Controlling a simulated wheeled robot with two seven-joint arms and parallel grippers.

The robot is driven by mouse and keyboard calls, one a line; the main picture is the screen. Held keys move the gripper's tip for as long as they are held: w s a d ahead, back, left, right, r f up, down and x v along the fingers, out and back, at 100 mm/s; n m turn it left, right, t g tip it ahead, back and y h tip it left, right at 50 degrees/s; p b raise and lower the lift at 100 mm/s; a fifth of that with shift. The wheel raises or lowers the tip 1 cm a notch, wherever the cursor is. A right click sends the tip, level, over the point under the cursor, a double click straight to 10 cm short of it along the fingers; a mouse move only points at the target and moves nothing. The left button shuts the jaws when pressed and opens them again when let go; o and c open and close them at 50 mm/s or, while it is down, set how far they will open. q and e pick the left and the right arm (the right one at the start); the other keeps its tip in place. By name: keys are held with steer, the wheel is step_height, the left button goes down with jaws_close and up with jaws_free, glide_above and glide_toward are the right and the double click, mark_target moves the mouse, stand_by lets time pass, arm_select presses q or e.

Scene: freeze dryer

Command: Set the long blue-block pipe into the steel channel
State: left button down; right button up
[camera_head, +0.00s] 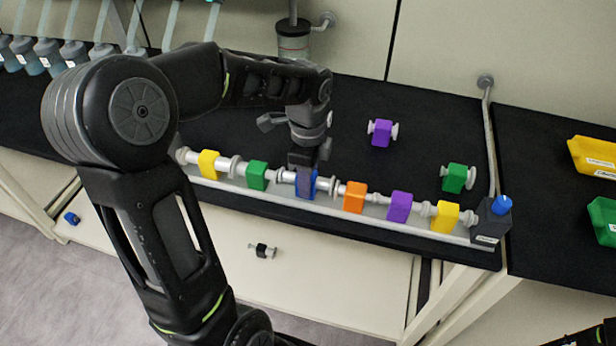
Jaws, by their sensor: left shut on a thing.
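The steel channel (345,212) runs along the front of the black bench and holds a row of pipe pieces with coloured blocks. The blue-block pipe (306,188) is in this row, between the green-block piece (257,175) and the orange-block piece (354,198). My left gripper (305,167) points down from above and is shut on the blue block, partly hiding its top. The pipe is lined up with its neighbours; I cannot tell whether it rests fully on the channel.
A loose purple-block piece (380,133) and a green-block piece (456,178) lie behind the row. A black box with a blue knob (501,205) closes the right end. Yellow (595,157) and green bins stand at right. A small black piece (262,250) lies below the bench.

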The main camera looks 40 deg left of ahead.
arm_select(q)
steer(key=shift+f, duration=0.45)
stand_by(0.4)
steer(key=c, duration=0.8)
jaws_free()
steer(key=shift+c, duration=0.2)
step_height(320, 180, up, 8)
steer(key=shift+f+b, duration=0.1)
steer(key=shift+b, duration=0.3)
